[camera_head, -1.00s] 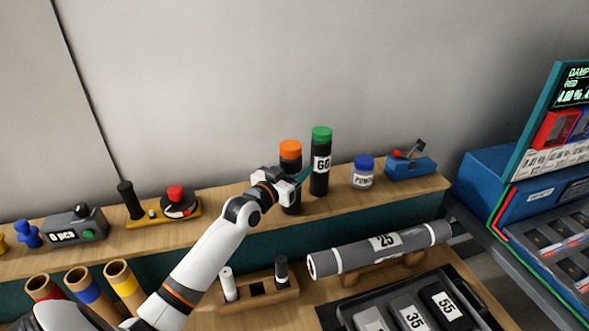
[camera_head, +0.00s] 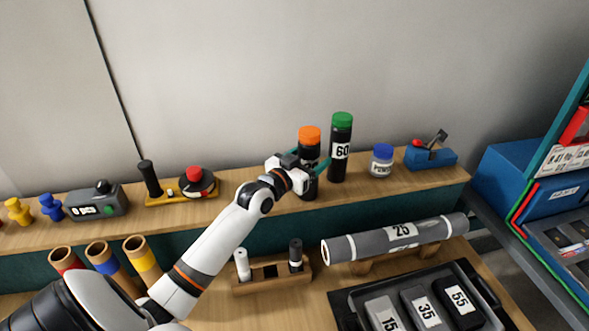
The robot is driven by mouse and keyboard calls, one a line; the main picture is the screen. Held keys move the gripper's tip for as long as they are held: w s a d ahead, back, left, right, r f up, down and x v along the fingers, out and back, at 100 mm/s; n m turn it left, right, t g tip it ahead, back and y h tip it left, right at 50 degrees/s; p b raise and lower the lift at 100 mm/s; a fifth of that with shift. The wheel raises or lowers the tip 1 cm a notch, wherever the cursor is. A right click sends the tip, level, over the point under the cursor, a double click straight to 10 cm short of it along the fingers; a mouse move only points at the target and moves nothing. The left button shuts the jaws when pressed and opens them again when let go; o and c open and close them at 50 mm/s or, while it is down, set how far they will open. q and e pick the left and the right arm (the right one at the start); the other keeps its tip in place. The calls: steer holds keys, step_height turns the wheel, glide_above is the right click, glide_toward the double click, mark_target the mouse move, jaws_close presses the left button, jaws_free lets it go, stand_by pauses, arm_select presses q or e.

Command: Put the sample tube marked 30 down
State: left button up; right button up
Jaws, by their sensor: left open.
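A black tube with an orange cap (camera_head: 309,135) stands upright on the wooden shelf (camera_head: 235,200). Its white label is partly covered, so I cannot read the number fully. My left gripper (camera_head: 309,162) is at the tube's middle, coming from the lower left. Its teal fingers are open, one on each side of the tube. Just right of it stands a black tube with a green cap, marked 60 (camera_head: 340,151). My right gripper is not in view.
A blue-capped jar (camera_head: 381,160) and a blue device (camera_head: 430,155) stand further right on the shelf. A grey roll marked 25 (camera_head: 375,244) lies on a cradle below. A black tray (camera_head: 345,300) holds several numbered weights. The shelf left of my gripper has clear room.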

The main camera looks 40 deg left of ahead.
arm_select(q)
steer(key=s+b, duration=0.2)
steer(key=s, duration=0.8)
steer(key=shift+s+a, duration=0.25)
steer(key=shift+s, duration=0.1)
